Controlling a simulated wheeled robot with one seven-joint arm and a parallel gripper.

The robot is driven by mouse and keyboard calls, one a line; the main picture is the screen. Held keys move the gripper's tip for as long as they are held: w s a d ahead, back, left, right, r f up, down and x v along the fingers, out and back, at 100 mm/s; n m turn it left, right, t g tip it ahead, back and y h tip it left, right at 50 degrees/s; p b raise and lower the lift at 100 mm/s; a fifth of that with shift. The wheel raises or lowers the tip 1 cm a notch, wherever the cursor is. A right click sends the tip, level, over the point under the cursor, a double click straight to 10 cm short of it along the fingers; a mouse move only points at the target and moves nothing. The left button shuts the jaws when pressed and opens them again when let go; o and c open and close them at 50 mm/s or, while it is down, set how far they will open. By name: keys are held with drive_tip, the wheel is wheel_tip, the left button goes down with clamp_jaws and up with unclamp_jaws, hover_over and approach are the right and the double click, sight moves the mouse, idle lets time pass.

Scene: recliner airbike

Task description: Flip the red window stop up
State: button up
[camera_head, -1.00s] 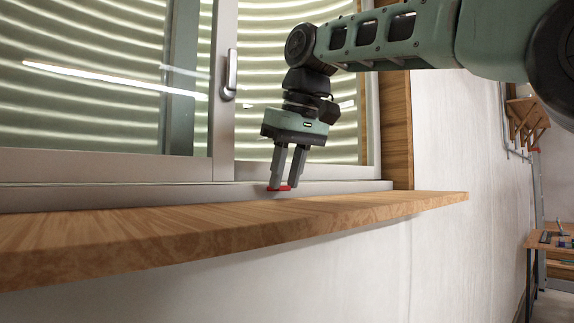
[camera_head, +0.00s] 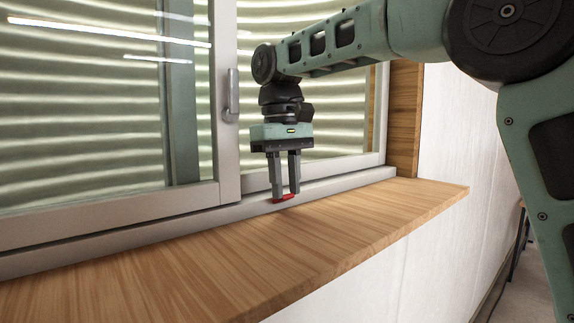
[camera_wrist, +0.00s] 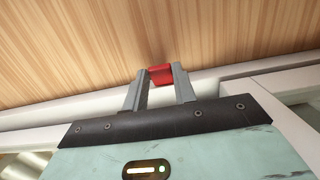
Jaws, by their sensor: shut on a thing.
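The red window stop (camera_head: 284,198) is a small red piece at the bottom rail of the window frame, by the inner edge of the wooden sill. My gripper (camera_head: 286,197) points down at it, with both fingertips at the red piece. In the wrist view the red stop (camera_wrist: 160,74) sits between the two grey fingertips (camera_wrist: 160,72), and the gripper is shut on it. The stop looks low and close to the rail. The fingers hide part of it, so its exact tilt cannot be told.
The wooden sill (camera_head: 190,270) is bare and runs below the window. The sliding window frame (camera_head: 225,100) has a grey handle (camera_head: 231,95) left of my gripper. A wooden side panel (camera_head: 405,120) and white wall (camera_head: 455,150) lie to the right.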

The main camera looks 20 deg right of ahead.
drive_tip(key=shift+r, duration=0.1)
idle(0.4)
drive_tip(key=o, duration=1)
wheel_tip(320, 180, up, 10)
